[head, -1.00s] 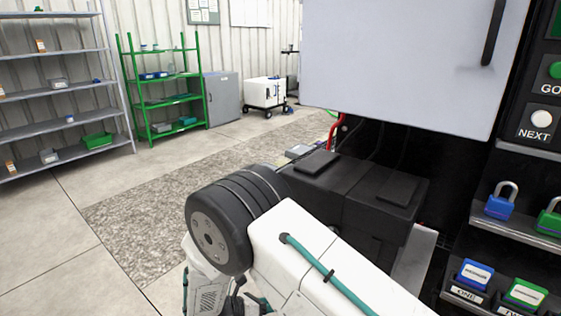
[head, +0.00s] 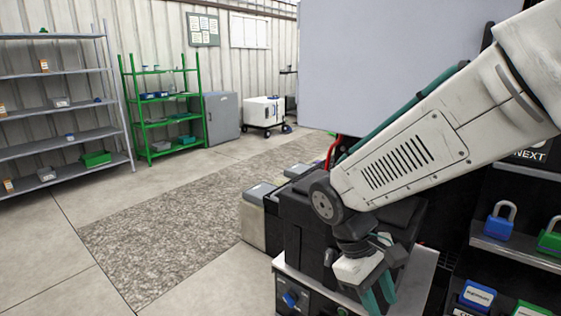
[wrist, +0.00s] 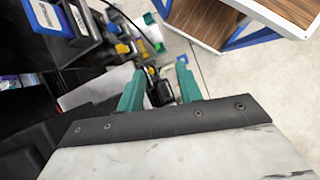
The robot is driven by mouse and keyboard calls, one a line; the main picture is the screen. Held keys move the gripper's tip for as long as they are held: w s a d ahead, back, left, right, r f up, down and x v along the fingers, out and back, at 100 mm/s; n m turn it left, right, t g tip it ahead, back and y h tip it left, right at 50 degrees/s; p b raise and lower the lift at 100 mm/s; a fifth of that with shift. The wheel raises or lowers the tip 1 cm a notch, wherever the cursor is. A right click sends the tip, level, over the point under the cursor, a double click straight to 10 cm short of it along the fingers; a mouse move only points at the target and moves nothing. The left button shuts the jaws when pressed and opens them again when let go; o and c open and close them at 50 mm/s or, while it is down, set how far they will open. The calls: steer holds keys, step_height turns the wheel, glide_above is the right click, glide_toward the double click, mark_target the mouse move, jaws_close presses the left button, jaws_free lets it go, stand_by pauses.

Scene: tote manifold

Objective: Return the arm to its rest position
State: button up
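My gripper (head: 378,295) hangs at the end of my white arm in the lower middle of the head view, pointing down in front of the black boxes. In the wrist view my gripper (wrist: 160,85) shows two teal fingers spread apart with a gap between them. Nothing is held between the fingers. My arm reaches in from the upper right of the head view and bends down at a grey joint. The gripper is close to a metal ledge; I cannot tell whether they touch.
A large grey panel (head: 400,60) stands behind my arm. Black boxes (head: 300,215) and a control box with a blue knob (head: 291,299) are near the gripper. The floor (head: 60,240) at left is clear.

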steer(key=s+d+r+m+t+y, duration=0.4)
steer(key=s+d+r+m, duration=0.3)
steer(key=s+d+r, duration=0.2)
steer(key=shift+s+r+m+t+y, duration=0.3)
steer(key=shift+s+m, duration=0.1)
steer(key=shift+s, duration=0.85)
